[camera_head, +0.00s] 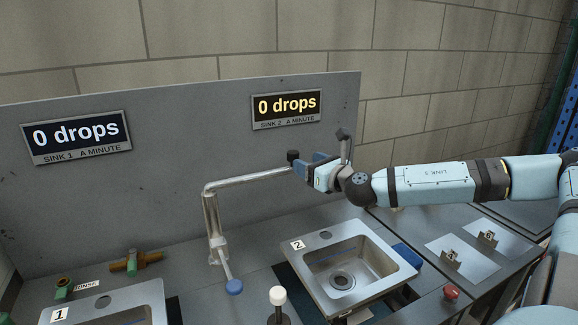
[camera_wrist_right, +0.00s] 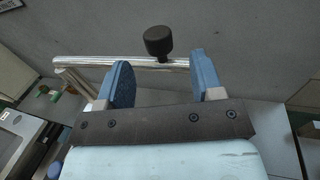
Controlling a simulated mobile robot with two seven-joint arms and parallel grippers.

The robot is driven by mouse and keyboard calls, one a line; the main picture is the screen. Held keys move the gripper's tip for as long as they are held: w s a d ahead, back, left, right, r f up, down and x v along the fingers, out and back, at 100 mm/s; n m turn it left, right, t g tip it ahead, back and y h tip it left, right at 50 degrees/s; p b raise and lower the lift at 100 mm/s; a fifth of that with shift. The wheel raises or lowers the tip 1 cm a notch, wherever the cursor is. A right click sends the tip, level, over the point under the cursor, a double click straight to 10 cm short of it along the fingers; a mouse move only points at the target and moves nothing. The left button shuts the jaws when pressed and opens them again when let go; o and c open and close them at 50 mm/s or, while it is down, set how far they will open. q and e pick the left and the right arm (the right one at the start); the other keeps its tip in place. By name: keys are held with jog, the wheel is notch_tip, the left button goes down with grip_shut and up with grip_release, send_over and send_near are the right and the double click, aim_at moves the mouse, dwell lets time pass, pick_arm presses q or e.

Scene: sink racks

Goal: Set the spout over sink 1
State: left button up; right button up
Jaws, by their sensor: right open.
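The spout (camera_head: 245,181) is a chrome pipe that rises from a post and runs level to the right, with its end toward sink 2 (camera_head: 350,268). A black knob (camera_head: 293,156) stands near its far end. My right gripper (camera_head: 306,164) is open at that end. In the right wrist view the black knob (camera_wrist_right: 159,41) shows between the blue fingers (camera_wrist_right: 162,80), and the spout (camera_wrist_right: 85,61) crosses behind or between them; contact is unclear. Sink 1 (camera_head: 135,296) is at the lower left, partly cut off. My left gripper is not in view.
A grey back panel carries a sink 1 display (camera_head: 77,136) and a sink 2 display (camera_head: 286,107), both reading 0 drops. A blue-tipped lever (camera_head: 234,287) and a white knob (camera_head: 277,295) stand in front. A brass valve (camera_head: 135,261) lies left.

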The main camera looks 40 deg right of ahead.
aim_at(298, 156)
jog(key=w, duration=0.3)
jog(key=w+p, duration=0.1)
jog(key=w, duration=0.2)
jog(key=shift+d+r, duration=0.1)
jog(key=shift+r, duration=0.1)
jog(key=shift+w+f, duration=0.1)
jog(key=shift+w, duration=0.95)
grip_shut()
jog(key=shift+p, duration=0.4)
